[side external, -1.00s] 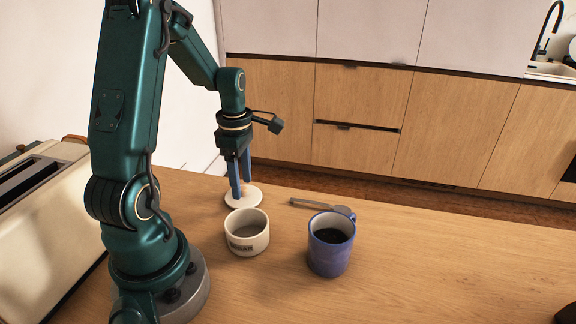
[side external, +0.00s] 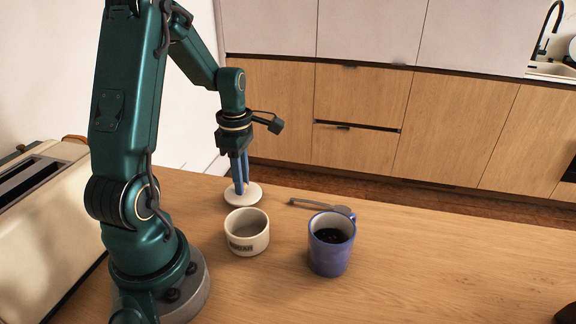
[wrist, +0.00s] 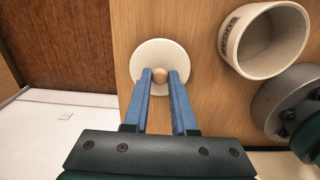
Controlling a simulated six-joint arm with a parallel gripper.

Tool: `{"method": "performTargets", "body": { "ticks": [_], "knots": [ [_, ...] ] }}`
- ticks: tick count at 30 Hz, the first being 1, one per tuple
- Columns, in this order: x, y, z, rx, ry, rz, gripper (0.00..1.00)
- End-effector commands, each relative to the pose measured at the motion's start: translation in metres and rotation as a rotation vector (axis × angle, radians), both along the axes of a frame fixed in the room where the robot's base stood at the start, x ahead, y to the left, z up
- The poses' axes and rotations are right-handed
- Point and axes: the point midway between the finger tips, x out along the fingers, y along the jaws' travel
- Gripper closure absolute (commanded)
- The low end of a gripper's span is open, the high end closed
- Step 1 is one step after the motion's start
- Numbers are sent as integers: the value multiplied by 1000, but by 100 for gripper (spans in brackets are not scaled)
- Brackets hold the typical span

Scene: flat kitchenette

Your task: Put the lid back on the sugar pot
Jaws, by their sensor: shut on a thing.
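The sugar pot (side external: 246,241) is a cream, open-topped pot with dark lettering, standing upright on the wooden counter; it also shows in the wrist view (wrist: 232,42). The lid (side external: 234,199) is a round cream disc lying on the counter just behind the pot, apart from it. The fingers hide part of the lid.
A blue mug (side external: 331,252) with dark liquid stands right of the pot. A grey spoon (side external: 318,206) lies behind the mug. A cream toaster (side external: 40,215) stands at the left. The counter right of the mug is mostly clear.

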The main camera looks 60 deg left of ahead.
Motion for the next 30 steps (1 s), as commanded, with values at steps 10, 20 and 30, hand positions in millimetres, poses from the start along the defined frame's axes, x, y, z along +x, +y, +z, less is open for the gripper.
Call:
{"method": "performTargets", "body": {
  "ticks": [10,20,30],
  "knots": [
    [1,1,65,6,-6,0,100],
    [-10,-15,89,2,-2,100,100],
    [-37,-98,106,3,-6,106,100]
  ]
}}
